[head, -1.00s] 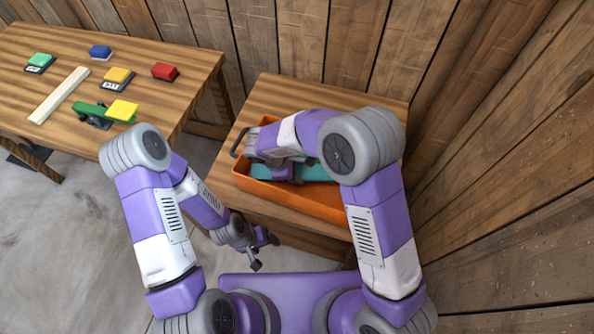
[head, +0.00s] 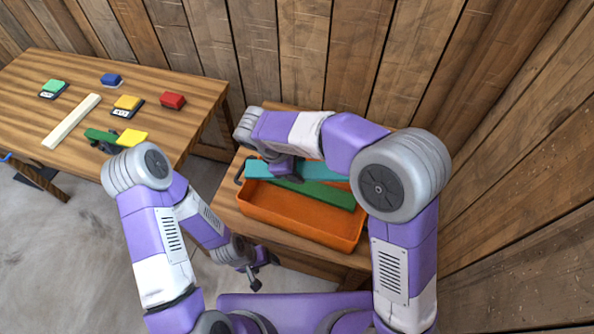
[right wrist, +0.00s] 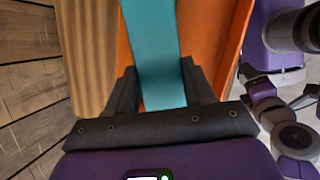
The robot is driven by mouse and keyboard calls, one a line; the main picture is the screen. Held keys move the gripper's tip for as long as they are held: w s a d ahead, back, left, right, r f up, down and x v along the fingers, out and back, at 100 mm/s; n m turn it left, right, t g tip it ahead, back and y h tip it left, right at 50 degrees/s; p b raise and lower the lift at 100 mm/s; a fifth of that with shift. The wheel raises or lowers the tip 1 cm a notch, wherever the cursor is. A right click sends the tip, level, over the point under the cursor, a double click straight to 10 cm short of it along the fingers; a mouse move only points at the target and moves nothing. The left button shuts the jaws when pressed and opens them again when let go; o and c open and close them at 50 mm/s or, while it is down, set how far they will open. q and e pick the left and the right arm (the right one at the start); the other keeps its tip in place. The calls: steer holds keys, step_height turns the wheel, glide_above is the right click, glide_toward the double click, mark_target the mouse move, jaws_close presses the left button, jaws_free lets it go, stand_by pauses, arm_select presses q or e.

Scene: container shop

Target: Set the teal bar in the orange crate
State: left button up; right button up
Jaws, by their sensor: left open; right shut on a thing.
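The teal bar (head: 322,170) lies across the back part of the orange crate (head: 290,222). Its left end overlaps the crate's back-left rim in the head view; its exact height above the crate floor cannot be told. My right gripper (head: 286,176) is shut on the teal bar, partly hidden by its own arm. In the right wrist view, the teal bar (right wrist: 155,50) runs between the two fingers of the right gripper (right wrist: 160,78), with orange crate wall (right wrist: 225,40) beside it. My left gripper (head: 258,275) is open and empty, in front of the crate's table.
A green bar (head: 325,194) lies in the crate, in front of the teal bar. The crate's front part is bare. The left table (head: 60,115) holds a cream bar (head: 72,121), a red block (head: 173,100), a blue block (head: 111,79) and other coloured pieces. Wooden walls stand behind and right.

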mark_target(304, 218)
steer(key=s+f+g+b, duration=0.1)
steer(key=f+b, duration=0.2)
steer(key=f, duration=0.2)
steer(key=s+f+m+g+b, duration=0.1)
steer(key=f+b, duration=0.2)
steer(key=f, duration=0.3)
steer(key=s+f+m+g+y+b, duration=0.1)
steer(key=s+f+b, duration=0.1)
steer(key=f, duration=0.4)
steer(key=shift+s+d+f+b, duration=0.1)
steer(key=shift+d+b, duration=0.3)
steer(key=shift+b, duration=0.45)
steer(key=shift+f+b, duration=0.4)
steer(key=shift+f, duration=0.25)
steer(key=o, duration=1.4)
steer(key=shift+r, duration=0.1)
steer(key=p+v, duration=0.3)
steer(key=v, duration=0.4)
steer(key=shift+r, duration=0.25)
